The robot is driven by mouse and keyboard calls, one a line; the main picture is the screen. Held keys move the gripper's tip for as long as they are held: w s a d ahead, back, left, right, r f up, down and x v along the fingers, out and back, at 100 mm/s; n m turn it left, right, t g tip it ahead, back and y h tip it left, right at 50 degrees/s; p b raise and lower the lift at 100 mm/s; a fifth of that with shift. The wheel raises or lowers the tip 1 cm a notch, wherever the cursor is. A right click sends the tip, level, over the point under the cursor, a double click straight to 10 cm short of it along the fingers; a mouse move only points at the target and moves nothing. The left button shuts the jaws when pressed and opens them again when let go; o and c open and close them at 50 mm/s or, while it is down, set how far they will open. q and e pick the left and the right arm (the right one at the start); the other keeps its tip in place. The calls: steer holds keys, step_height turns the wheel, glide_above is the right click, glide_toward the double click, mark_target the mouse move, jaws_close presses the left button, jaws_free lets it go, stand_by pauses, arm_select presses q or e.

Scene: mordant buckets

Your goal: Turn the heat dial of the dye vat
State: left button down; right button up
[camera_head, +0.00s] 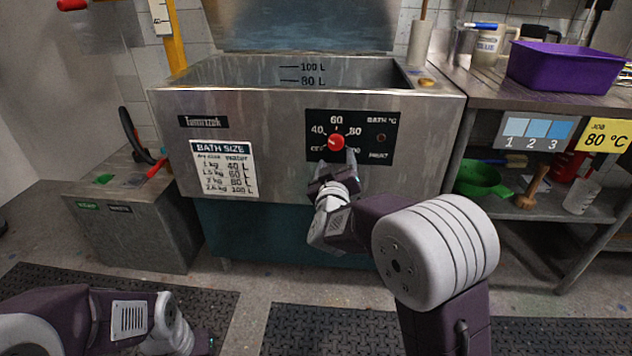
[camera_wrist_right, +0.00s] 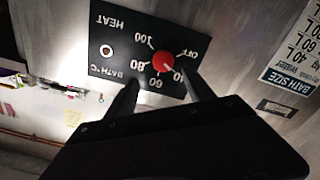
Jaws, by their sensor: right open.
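The dye vat (camera_head: 275,105) is a steel tub with a dark control panel (camera_head: 372,120) on its front. The round red heat dial (camera_head: 337,142) sits on that panel among marks for OFF, 40, 60, 80 and 100. Its pale pointer looks turned toward the low side, near 40. The dial also shows in the right wrist view (camera_wrist_right: 165,62). My right gripper (camera_head: 336,163) is open just below the dial. In the wrist view its fingers (camera_wrist_right: 159,88) stand apart, short of the dial. My left gripper (camera_head: 205,346) is at the bottom edge, its fingers mostly out of frame.
A bath size chart (camera_head: 224,168) is on the vat front, left of the panel. A grey box (camera_head: 135,222) stands to the left. On the right is a bench with a purple tub (camera_head: 565,65) and a green colander (camera_head: 478,179) on its lower shelf. The floor has dark mats.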

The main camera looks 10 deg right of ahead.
mark_target(336, 145)
steer(key=b+x, duration=0.1)
steer(key=x, duration=0.1)
steer(key=b+x, duration=0.1)
steer(key=x, duration=0.2)
steer(key=f+b+x, duration=0.1)
steer(key=x, duration=0.2)
steer(key=shift+w+a, duration=0.1)
steer(key=shift+w, duration=0.4)
arm_select(q)
step_height(336, 145, down, 4)
steer(key=shift+f, duration=0.1)
arm_select(e)
jaws_close()
